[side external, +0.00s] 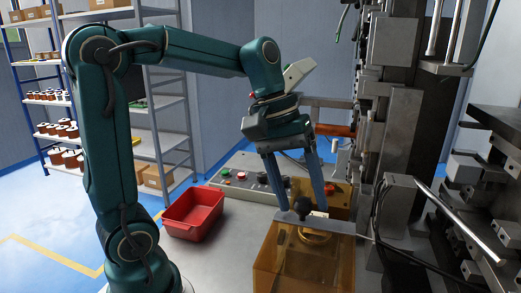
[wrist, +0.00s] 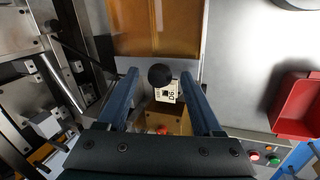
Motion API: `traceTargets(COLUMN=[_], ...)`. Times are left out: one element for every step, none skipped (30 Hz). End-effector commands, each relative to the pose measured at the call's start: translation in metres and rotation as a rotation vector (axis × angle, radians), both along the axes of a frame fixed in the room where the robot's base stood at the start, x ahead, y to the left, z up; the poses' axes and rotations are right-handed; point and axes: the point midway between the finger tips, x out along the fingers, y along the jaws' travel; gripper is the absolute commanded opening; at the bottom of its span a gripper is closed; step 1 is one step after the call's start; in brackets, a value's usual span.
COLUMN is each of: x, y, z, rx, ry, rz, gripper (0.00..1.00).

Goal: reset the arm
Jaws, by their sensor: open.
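My gripper (side external: 303,210) is open, pointing down over the amber see-through box (side external: 275,270) on the machine bench. A round black knob (wrist: 160,74) sits between my two fingertips in the wrist view, with a narrow gap on each side. The wrist view also shows my gripper (wrist: 159,76) holding nothing. In the side view the knob (side external: 302,206) stands on a grey bar (side external: 340,227) along the top of the box. My arm is bent over, reaching out to the right from its base.
The winding machine (side external: 400,130) rises close to the right, with rods and cables. A red bin (side external: 193,213) stands left of the box. A control panel (side external: 240,178) with buttons lies behind it. Shelves (side external: 165,120) with spools and cartons stand at the back left.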

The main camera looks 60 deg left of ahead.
Motion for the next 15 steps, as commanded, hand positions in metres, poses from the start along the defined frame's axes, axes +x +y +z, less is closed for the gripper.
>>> traceTargets(x=[-0.002, -0.002, -0.002, -0.002, -0.003, -0.003, -0.003, -0.003, -0.003, -0.004, -0.004, -0.004, -0.004, -0.004, -0.003], y=[-0.002, 0.0, 0.001, 0.001, 0.002, 0.002, 0.002, 0.002, 0.002, 0.002, 0.002, 0.002, 0.002, 0.002, 0.002], z=[0.002, 0.005, 0.007, 0.009, 0.01, 0.011, 0.011, 0.012, 0.012, 0.012, 0.012, 0.012, 0.012, 0.012, 0.012], rx=[0.0, 0.001, 0.0, 0.0, 0.0, -0.001, -0.001, -0.001, -0.001, -0.001, -0.001, -0.001, -0.001, -0.001, -0.001], ry=[-0.002, -0.003, -0.002, -0.002, -0.002, -0.001, 0.0, 0.0, 0.0, 0.0, 0.0, 0.0, 0.0, 0.0, 0.0], rz=[-0.001, 0.002, 0.002, 0.002, 0.003, 0.002, 0.002, 0.002, 0.002, 0.002, 0.001, 0.001, 0.001, 0.001, 0.001], gripper=[0.67, 0.67, 0.67, 0.67, 0.67, 0.67, 0.67, 0.67, 0.67, 0.67, 0.67, 0.67, 0.67, 0.67, 0.67])
